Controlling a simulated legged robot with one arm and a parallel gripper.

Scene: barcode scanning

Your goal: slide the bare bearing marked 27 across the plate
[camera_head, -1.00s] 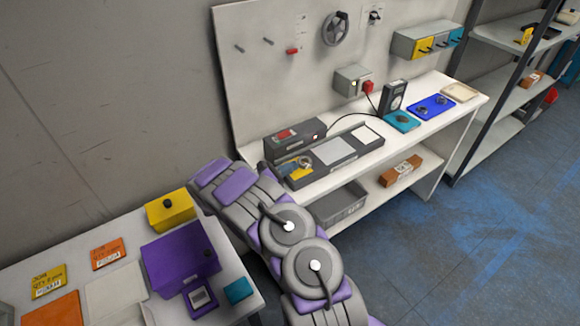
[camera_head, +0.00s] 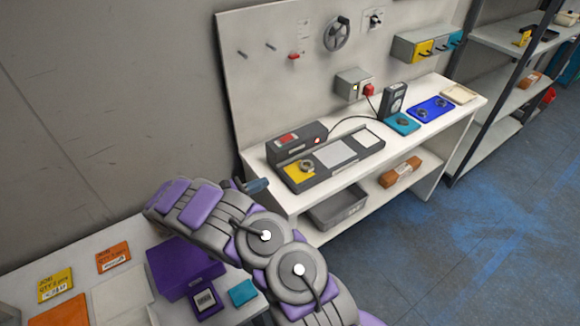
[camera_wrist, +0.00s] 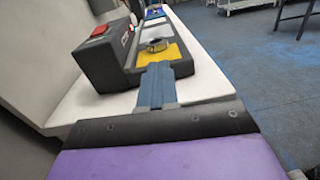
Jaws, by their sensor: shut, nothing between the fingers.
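A metal ring bearing (camera_head: 306,166) lies on the yellow zone (camera_head: 293,174) at the near left end of a long dark plate (camera_head: 335,172). No number is readable on it. In the wrist view the bearing (camera_wrist: 156,45) lies flat on the yellow zone (camera_wrist: 172,54), just beyond the fingertips. My gripper (camera_head: 262,184) is left of the plate's end, apart from the bearing. Its blue-grey fingers are shut together with nothing between them, and in the wrist view my gripper (camera_wrist: 157,68) points at the yellow zone. A grey zone (camera_head: 335,152) and a white zone (camera_head: 366,137) follow along the plate.
A dark box (camera_head: 296,143) with a red window stands behind the plate. A scanner-like device (camera_head: 394,97), a teal pad (camera_head: 402,124) and a blue tray (camera_head: 431,110) with rings stand farther right. A low table with a purple box (camera_head: 183,268) is at left.

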